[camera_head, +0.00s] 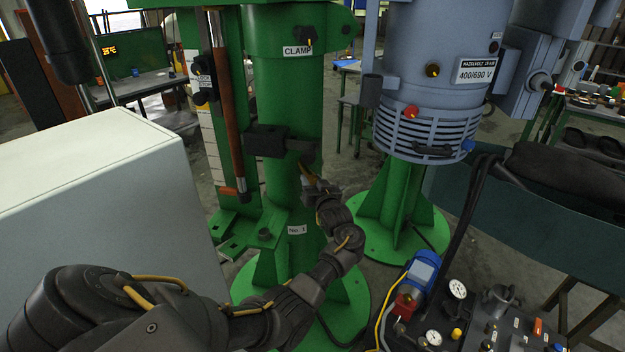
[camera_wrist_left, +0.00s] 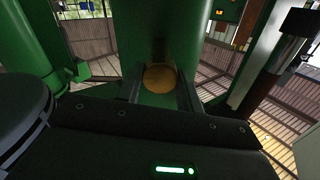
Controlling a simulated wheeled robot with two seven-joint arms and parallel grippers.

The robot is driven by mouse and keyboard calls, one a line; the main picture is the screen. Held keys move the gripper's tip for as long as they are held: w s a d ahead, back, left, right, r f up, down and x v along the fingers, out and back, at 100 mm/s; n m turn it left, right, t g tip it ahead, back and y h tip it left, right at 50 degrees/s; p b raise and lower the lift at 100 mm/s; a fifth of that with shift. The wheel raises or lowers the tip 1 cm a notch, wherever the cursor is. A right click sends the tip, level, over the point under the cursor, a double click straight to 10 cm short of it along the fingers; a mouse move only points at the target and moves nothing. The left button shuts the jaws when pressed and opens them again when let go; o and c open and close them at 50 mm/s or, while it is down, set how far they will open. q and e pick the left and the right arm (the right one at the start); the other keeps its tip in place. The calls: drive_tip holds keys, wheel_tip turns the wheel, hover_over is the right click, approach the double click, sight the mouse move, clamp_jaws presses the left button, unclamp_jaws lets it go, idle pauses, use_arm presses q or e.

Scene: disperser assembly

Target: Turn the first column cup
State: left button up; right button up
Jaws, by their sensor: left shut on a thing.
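The first column (camera_head: 290,100) is a thick green post with a CLAMP label near its top and a No. 1 label low down. My left arm comes in from the lower left and bends up to the column's right side. My left gripper (camera_head: 309,165) is small and dark there, close to the column. In the left wrist view, the left gripper (camera_wrist_left: 158,90) is shut on a round yellow-orange cup (camera_wrist_left: 160,77), which lies between its two fingers against green metal. The cup cannot be made out in the head view. My right gripper is not in view.
A white cabinet (camera_head: 110,200) stands at the left. A blue-grey motor (camera_head: 425,80) on a green stand (camera_head: 395,205) is right of the column. A hydraulic panel with gauges (camera_head: 457,289) is at the lower right. A brown-red rod (camera_head: 228,120) runs beside the column.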

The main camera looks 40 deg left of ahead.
use_arm(q)
drive_tip(key=m+p, duration=0.3)
drive_tip(key=shift+r, duration=0.2)
drive_tip(key=m+p, duration=0.2)
drive_tip(key=m, duration=0.2)
drive_tip(key=m+p, duration=0.2)
drive_tip(key=m, duration=0.1)
drive_tip(key=shift+f+m, duration=0.1)
drive_tip(key=shift+m, duration=0.2)
drive_tip(key=m+p, duration=0.2)
drive_tip(key=m, duration=0.1)
drive_tip(key=shift+m, duration=0.3)
drive_tip(key=m+p, duration=0.1)
drive_tip(key=m, duration=0.2)
drive_tip(key=shift+f+m, duration=0.1)
drive_tip(key=shift+m, duration=0.2)
drive_tip(key=m+p, duration=0.1)
drive_tip(key=m, duration=0.3)
drive_tip(key=shift+m, duration=0.3)
drive_tip(key=m, duration=0.4)
drive_tip(key=shift+f+m, duration=0.1)
drive_tip(key=shift+m, duration=2.3)
drive_tip(key=shift+f, duration=0.1)
